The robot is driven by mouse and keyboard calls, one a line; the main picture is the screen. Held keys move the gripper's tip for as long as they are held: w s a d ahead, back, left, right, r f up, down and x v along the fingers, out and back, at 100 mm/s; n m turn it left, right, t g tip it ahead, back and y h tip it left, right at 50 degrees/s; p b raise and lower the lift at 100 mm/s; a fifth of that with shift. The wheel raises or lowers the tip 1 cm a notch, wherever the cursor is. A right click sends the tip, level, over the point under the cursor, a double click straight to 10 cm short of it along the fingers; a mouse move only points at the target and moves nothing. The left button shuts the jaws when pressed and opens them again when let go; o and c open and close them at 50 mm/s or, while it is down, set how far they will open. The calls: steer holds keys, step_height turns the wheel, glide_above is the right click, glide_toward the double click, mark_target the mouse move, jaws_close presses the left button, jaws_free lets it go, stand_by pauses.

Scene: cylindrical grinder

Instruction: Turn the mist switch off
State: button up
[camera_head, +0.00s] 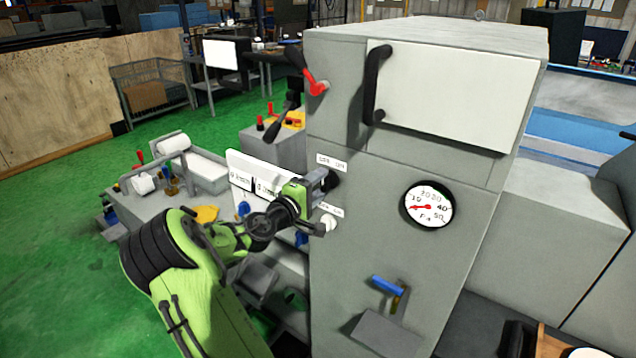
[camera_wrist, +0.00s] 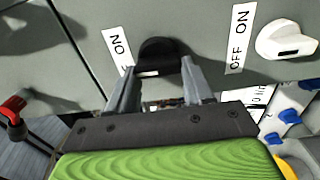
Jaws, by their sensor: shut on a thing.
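A black rotary knob (camera_wrist: 160,55) on the grey machine front sits between the two fingers of my gripper (camera_wrist: 158,78). My gripper is shut on it, and a small white mark shows on the knob's near edge. In the head view my gripper (camera_head: 320,181) reaches the panel from the left, just under an OFF/ON label (camera_head: 331,163), and partly hides the black knob (camera_head: 333,180). A white rotary knob (camera_wrist: 288,40) with its own OFF/ON label (camera_wrist: 239,38) is beside it; it also shows below my gripper (camera_head: 329,222). I cannot tell which switch is named mist.
A red-ended lever (camera_head: 316,87) and a black door handle (camera_head: 374,85) stick out above. A round gauge (camera_head: 429,206) and a blue-handled valve (camera_head: 388,285) are to the right and below. A white plate (camera_head: 245,168) is close behind my gripper. Green floor (camera_head: 60,220) is clear at left.

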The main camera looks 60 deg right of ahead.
stand_by(0.4)
steer(key=o, duration=1)
steer(key=shift+o, duration=0.2)
steer(key=w+a+b, duration=0.2)
steer(key=a+b, duration=0.1)
steer(key=a, duration=1.2)
steer(key=shift+w+a, duration=0.25)
steer(key=shift+a, duration=0.05)
